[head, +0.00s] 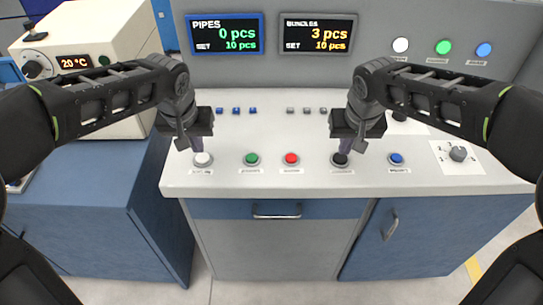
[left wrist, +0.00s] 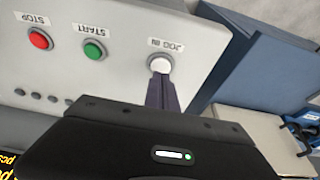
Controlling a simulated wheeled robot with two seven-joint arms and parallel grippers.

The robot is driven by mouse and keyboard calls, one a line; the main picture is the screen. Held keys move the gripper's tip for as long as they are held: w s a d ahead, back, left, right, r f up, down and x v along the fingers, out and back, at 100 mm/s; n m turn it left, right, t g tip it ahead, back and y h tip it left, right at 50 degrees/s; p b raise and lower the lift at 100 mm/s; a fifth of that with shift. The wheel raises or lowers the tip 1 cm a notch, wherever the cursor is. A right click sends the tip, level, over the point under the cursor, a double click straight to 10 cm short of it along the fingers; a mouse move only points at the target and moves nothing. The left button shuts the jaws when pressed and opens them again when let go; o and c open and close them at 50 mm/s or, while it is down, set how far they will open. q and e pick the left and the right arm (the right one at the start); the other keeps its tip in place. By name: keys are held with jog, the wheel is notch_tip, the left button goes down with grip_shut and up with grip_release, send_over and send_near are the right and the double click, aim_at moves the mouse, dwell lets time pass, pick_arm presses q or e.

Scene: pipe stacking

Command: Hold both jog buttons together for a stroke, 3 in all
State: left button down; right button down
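The white jog button (head: 203,160), labelled JOG IN in the left wrist view (left wrist: 159,64), is at the left of the light console top. My left gripper (head: 197,147) is shut and empty, its tips at this button's edge. A black button (head: 339,159) is right of the red one, its label too small to read. My right gripper (head: 349,149) looks shut and empty, its tips just over the black button. I cannot tell whether either button is pressed down. The PIPES display (head: 225,34) reads 0 pcs; the BUNDLES display (head: 318,34) reads 3 pcs; both are set to 10.
Between the grippers are a green START button (head: 251,159) and a red STOP button (head: 291,159). A blue button (head: 396,159) and a rotary knob (head: 458,154) are further right. White, green and blue lamps (head: 443,47) are on the back panel. A cream box (head: 100,45) stands left.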

pick_arm(q)
notch_tip(320, 180, up, 6)
jog(key=shift+f, duration=0.15)
dwell(0.3)
dwell(0.4)
